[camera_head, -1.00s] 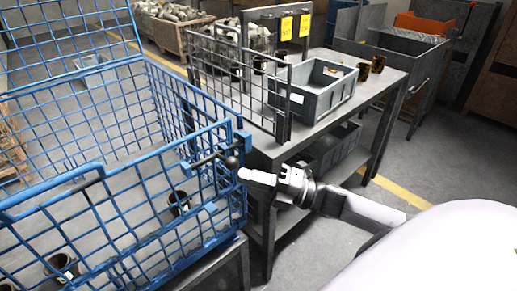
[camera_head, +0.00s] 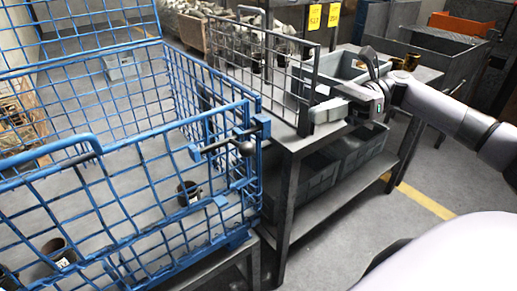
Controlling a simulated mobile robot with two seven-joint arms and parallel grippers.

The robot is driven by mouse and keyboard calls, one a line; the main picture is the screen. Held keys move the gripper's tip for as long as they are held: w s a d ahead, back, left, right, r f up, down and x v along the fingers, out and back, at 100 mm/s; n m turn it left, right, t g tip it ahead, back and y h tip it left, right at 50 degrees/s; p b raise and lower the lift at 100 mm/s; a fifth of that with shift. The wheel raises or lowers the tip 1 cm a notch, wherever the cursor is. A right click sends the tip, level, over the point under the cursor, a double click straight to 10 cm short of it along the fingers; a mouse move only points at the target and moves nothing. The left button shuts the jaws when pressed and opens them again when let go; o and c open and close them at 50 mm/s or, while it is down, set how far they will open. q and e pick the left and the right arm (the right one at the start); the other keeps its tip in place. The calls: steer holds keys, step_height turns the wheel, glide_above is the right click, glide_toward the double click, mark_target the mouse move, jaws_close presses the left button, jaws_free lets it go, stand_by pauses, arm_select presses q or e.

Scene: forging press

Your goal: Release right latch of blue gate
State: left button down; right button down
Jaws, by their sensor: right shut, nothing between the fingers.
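The blue gate (camera_head: 120,222) is the front mesh panel of the blue wire cage in the left half of the view. My right gripper (camera_head: 318,114) is shut and empty. My left gripper is not in view.
The metal table (camera_head: 297,143) stands right of the cage, with an upright wire rack (camera_head: 240,52) on it. A grey bin (camera_head: 348,65) sits behind my right gripper. Dark cups (camera_head: 186,192) are inside the cage. Floor at the lower right is clear.

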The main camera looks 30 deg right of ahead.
steer(key=shift+s+d+r+n+g+h, duration=0.3)
steer(key=shift+s+d+r+n+h, duration=0.35)
steer(key=shift+n, duration=0.35)
steer(key=shift+f, duration=0.1)
steer(key=p+x, duration=0.1)
steer(key=x, duration=1.3)
steer(key=shift+r+p, duration=0.2)
steer(key=shift+p, duration=0.2)
steer(key=shift+s, duration=0.1)
